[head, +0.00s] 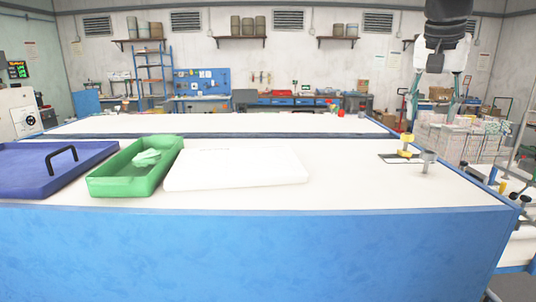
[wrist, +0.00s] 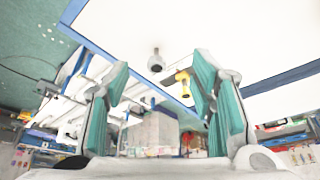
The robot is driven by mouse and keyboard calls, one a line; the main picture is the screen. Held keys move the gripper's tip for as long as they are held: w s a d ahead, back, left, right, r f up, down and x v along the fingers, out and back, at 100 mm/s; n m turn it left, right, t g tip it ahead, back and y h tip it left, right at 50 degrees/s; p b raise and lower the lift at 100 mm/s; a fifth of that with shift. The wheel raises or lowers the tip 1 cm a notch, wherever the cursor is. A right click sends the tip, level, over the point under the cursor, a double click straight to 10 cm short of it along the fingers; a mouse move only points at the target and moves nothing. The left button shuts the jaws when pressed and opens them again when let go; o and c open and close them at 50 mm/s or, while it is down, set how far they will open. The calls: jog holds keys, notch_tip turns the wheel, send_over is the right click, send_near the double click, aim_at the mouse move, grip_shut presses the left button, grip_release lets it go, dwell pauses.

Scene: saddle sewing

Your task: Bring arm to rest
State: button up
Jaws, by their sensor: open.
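My gripper (head: 446,92) hangs high at the right of the head view, above and beyond the right end of the white-topped blue table (head: 330,200). Its two teal-lined fingers are spread apart with nothing between them. In the wrist view my gripper (wrist: 162,100) is also open and empty.
A green tray (head: 105,184) with pale cloth (head: 146,158) inside, a blue panel with a black handle (head: 25,180), and a white slab (head: 235,170) lie on the table's left and middle. Stacked boxes (head: 455,140) stand beyond its right end. The right tabletop is mostly clear.

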jog(key=s+a+f+n+y, duration=0.1)
jog(key=s+a+f, duration=0.3)
jog(key=s, duration=0.5)
jog(key=s+a+f+n+t, duration=0.1)
jog(key=s+a+f+n, duration=0.3)
jog(key=s+f, duration=0.3)
jog(key=s+a+f+n+t+y, duration=0.1)
jog(key=s+a+f+n, duration=0.2)
jog(key=s+a+f, duration=0.3)
jog(key=s, duration=0.5)
jog(key=shift+s+f+y, duration=0.3)
jog(key=shift+o, duration=0.3)
jog(key=shift+a, duration=0.1)
